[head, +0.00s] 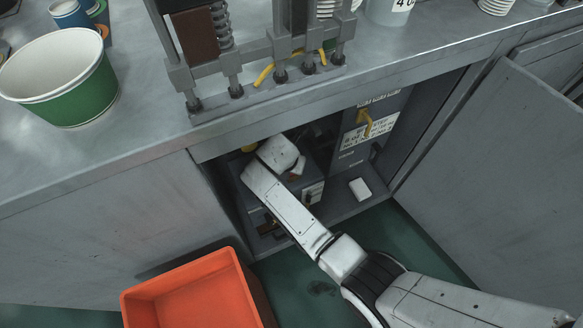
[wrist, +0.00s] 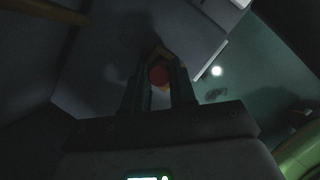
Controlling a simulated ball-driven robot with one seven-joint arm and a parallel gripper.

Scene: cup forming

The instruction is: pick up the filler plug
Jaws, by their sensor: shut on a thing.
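In the wrist view, my gripper (wrist: 159,82) is shut on a small red round piece, the filler plug (wrist: 158,75). Yellow-orange edges show around the plug, just beyond the fingertips. It is too dark to tell whether the plug is still seated in something or free. In the head view, my white arm reaches down into the open cabinet under the counter. The fingers and the plug are hidden there behind my wrist and the cabinet's top edge.
A grey unit with a yellow handle (head: 367,122) stands at the cabinet's right. A small white block (head: 360,188) lies on the cabinet floor. An orange crate (head: 195,290) stands on the floor in front. A green cup (head: 75,98) is on the counter. The cabinet door (head: 490,180) stands open at right.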

